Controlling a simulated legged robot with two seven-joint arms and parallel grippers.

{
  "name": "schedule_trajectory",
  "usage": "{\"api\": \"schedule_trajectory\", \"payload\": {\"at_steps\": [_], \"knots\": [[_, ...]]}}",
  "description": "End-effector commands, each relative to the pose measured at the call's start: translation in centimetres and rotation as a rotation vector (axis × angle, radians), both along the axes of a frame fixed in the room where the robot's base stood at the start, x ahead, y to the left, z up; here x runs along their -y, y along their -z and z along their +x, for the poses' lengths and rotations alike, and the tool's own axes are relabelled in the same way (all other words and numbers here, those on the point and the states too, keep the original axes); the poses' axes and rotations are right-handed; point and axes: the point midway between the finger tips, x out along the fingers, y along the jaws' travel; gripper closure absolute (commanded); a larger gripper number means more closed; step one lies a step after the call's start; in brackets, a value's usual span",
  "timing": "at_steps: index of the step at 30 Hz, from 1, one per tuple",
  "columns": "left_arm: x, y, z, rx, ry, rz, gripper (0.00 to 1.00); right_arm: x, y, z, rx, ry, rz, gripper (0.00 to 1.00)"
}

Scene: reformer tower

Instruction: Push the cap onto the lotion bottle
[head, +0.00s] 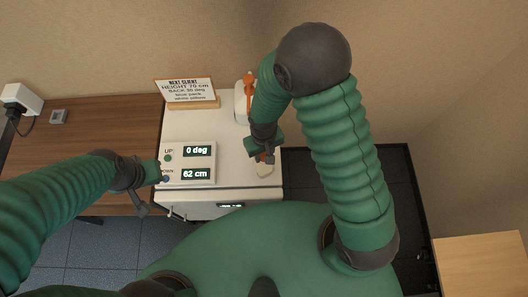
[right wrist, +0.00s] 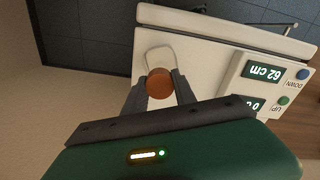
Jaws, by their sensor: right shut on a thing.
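My right gripper (head: 263,153) is shut on a small orange-brown round piece, which looks like the cap (head: 265,158). In the right wrist view the cap (right wrist: 160,82) sits between the two fingertips. A cream, rounded object, possibly the lotion bottle (head: 264,170), is at the front right edge of the white cabinet top. It shows just beyond the cap in the wrist view (right wrist: 160,53). I cannot tell whether cap and cream object touch. My left gripper (head: 151,190) looks open and empty, by the cabinet's left front corner.
The white cabinet (head: 228,163) carries a control box (head: 188,163) reading 0 deg and 62 cm. A sign (head: 186,92) stands at its back left. A wooden desk (head: 90,140) is at left.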

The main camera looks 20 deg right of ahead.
Motion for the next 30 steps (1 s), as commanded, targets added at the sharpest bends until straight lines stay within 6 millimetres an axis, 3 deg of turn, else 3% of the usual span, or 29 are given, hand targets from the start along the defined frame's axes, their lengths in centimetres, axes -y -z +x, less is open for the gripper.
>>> {"api": "schedule_trajectory", "payload": {"at_steps": [14,15,19,30], "knots": [[0.0,0.8,0.0,0.0,0.0,0.0,1.0,0.1,1.1,0.0,-0.001,0.001,0.0,1.0],[0.0,0.7,0.0,0.0,0.0,0.0,1.0,0.1,0.9,0.0,0.0,0.001,0.0,0.62],[0.0,0.7,0.0,0.0,0.0,0.0,1.0,0.0,0.9,0.0,-0.001,0.0,0.0,0.45],[0.0,0.5,0.0,0.0,0.0,0.0,1.0,0.1,0.7,0.0,-0.002,0.0,0.0,0.42]]}}
